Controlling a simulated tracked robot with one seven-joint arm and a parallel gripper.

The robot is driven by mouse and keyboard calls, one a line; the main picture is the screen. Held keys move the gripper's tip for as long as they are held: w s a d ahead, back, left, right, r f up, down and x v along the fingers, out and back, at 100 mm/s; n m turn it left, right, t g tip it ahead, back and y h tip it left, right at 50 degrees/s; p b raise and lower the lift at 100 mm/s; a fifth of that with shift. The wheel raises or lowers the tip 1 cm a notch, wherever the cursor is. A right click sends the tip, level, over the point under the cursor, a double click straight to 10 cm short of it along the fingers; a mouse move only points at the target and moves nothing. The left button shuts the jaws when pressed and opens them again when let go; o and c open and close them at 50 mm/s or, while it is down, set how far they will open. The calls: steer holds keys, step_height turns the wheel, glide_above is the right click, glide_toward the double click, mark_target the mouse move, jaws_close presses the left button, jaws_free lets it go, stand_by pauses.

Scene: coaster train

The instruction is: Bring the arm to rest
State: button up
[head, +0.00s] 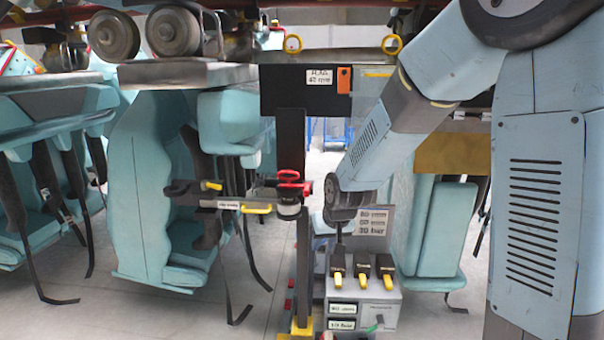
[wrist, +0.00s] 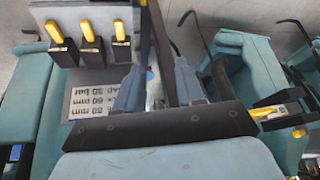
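My gripper (wrist: 158,66) shows in the wrist view with its two blue-grey fingers apart. It is open, and nothing is held between them. A dark post (wrist: 160,35) passes through the gap in the picture and seems to stand behind the fingers. In the head view my arm comes down from the upper right to a dark round joint near the middle, just above a grey control box (head: 362,300). I cannot make out the fingers in the head view.
The control box carries several yellow-tipped levers (head: 364,272) and a sign (head: 374,226). Left of it, a dark post (head: 291,150) carries a bracket with a red handwheel (head: 290,177). Teal train seats (head: 140,190) with hanging straps stand at left. Wheels and track run overhead.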

steer(key=s+d+r+m, duration=0.1)
steer(key=s+d+r, duration=0.9)
steer(key=r, duration=0.3)
steer(key=s+d+r+h, duration=0.1)
steer(key=s+d+r, duration=0.1)
steer(key=s, duration=0.5)
steer(key=s+d+r+m+h, duration=0.1)
steer(key=s+d+r, duration=0.2)
steer(key=s+d, duration=0.2)
steer(key=shift+s+d+r+t, duration=0.15)
steer(key=shift+s+d+t, duration=0.2)
steer(key=shift+s, duration=1.2)
steer(key=shift+a, duration=0.1)
